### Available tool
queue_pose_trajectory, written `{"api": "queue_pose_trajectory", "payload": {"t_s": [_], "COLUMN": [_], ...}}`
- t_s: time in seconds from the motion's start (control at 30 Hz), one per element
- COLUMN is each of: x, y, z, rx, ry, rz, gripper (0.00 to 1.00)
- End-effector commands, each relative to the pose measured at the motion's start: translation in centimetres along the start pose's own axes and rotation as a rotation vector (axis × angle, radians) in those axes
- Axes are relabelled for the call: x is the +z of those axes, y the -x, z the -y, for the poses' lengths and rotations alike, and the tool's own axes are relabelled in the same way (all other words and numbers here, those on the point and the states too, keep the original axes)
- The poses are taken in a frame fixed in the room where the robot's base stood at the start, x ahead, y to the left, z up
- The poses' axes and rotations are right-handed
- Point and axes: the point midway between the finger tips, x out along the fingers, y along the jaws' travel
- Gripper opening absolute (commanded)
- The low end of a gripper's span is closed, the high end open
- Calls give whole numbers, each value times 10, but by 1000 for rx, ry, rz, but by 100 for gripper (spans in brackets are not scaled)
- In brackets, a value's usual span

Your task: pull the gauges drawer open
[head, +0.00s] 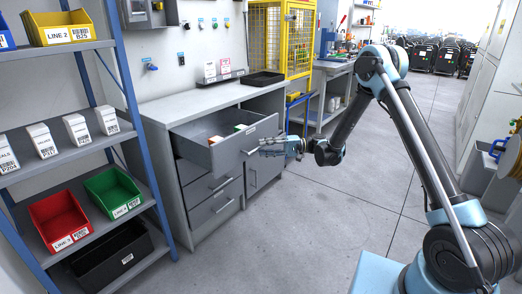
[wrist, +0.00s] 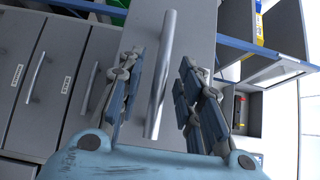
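The top drawer (head: 232,150) of the grey cabinet stands pulled out in the head view, with a few small items inside. I cannot read its label, so I cannot confirm that it is the gauges drawer. My gripper (head: 266,146) is at its front, by the handle. In the wrist view the bar handle (wrist: 164,70) runs between the two fingers of my gripper (wrist: 160,75). The fingers are apart, with a visible gap on each side of the bar.
Closed drawers (head: 213,188) lie below the open one, beside a closed door (head: 265,165). A blue-framed shelf (head: 75,150) with colored bins stands at the left. The floor (head: 300,225) in front is clear. A black tray (head: 262,79) lies on the worktop.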

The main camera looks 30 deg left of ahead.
Motion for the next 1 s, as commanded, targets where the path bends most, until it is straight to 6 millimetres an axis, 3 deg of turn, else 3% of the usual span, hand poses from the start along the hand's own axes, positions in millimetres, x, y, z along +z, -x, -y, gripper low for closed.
{"api": "queue_pose_trajectory", "payload": {"t_s": [0.2,0.43,0.63,1.0], "x": [-1,-1,-1,-1], "y": [45,79,90,91], "z": [0,-1,-1,-1], "rx": [0,0,0,0], "ry": [0,0,0,0], "rz": [-4,-2,-1,-1], "gripper": [33,33,33,33]}}
